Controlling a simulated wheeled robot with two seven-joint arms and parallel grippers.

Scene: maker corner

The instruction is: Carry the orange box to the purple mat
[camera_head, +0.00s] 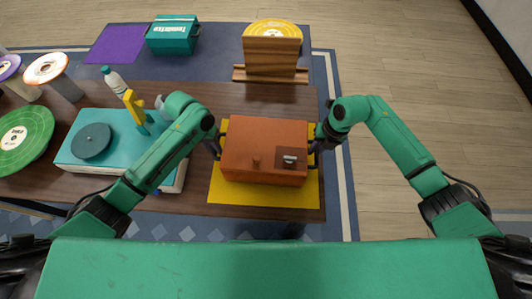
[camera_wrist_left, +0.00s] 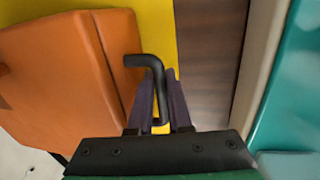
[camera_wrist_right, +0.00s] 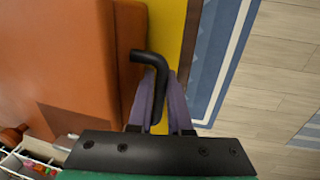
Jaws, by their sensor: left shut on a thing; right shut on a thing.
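The orange box (camera_head: 262,140) is over the yellow mat (camera_head: 258,195) in the head view; I cannot tell whether it rests on it. It has a black handle on each side. My left gripper (camera_head: 216,150) is at its left side, shut on the left handle (camera_wrist_left: 152,64). My right gripper (camera_head: 316,145) is at its right side, shut on the right handle (camera_wrist_right: 149,60). The fingers hide part of each handle. The purple mat (camera_head: 116,44) lies at the far left, bare in its visible part.
A teal box (camera_head: 172,38) stands at the purple mat's right edge. A wooden rack (camera_head: 270,58) with a yellow disc (camera_head: 272,28) stands behind the orange box. A turquoise record player (camera_head: 82,150), a bottle (camera_head: 115,82) and several discs are on the left.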

